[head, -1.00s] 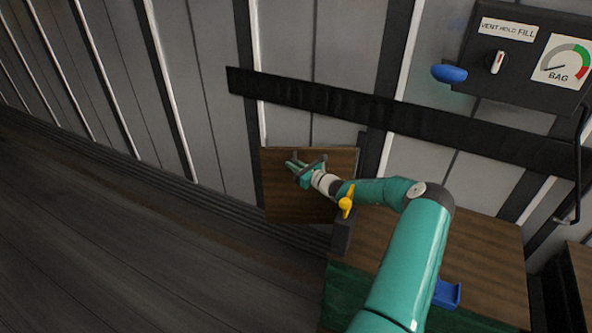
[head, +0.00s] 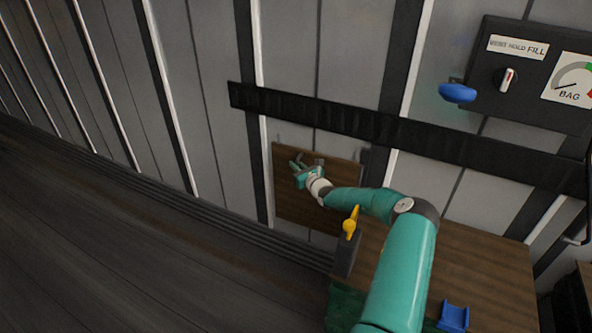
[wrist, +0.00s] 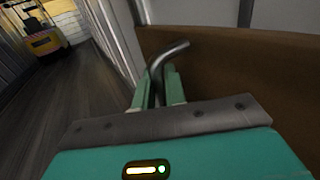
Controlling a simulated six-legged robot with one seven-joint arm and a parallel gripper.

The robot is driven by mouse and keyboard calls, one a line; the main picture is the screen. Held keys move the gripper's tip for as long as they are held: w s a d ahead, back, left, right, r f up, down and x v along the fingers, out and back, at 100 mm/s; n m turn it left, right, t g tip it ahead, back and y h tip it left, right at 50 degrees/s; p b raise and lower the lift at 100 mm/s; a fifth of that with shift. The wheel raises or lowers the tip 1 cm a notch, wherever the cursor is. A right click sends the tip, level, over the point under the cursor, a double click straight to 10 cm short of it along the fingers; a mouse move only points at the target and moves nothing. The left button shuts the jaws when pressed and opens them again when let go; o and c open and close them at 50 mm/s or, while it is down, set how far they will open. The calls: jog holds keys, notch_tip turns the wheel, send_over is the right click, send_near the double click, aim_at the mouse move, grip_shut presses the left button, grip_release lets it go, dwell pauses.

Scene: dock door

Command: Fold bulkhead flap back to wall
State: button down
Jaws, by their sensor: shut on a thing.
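The bulkhead flap (head: 300,207) is a brown wooden panel standing upright at the wall, left of the bench. My gripper (head: 299,166) is at the flap's upper part in the head view. In the wrist view my gripper (wrist: 160,88) is shut on a grey bent metal handle (wrist: 170,53), beside the flap's brown face (wrist: 245,70). A yellow latch (head: 350,224) sits on a dark post at the bench's left end. My forearm hides part of the flap, and I cannot tell whether the flap touches the wall.
A dark rail (head: 330,113) runs along the ribbed wall above the flap. The wooden bench (head: 480,265) carries a blue bracket (head: 453,317). Floor at left is clear; a forklift (wrist: 42,38) stands far off.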

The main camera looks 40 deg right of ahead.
jog(key=shift+w+d+r+m+h, duration=0.1)
jog(key=shift+d+m+h, duration=0.3)
jog(key=shift+d, duration=0.45)
jog(key=c, duration=1.5)
grip_release()
jog(key=shift+c, duration=0.2)
jog(key=shift+a, duration=0.1)
jog(key=shift+a, duration=0.1)
jog(key=s+a, duration=0.1)
jog(key=s, duration=1)
jog(key=shift+s+a, duration=0.3)
jog(key=shift+s, duration=0.1)
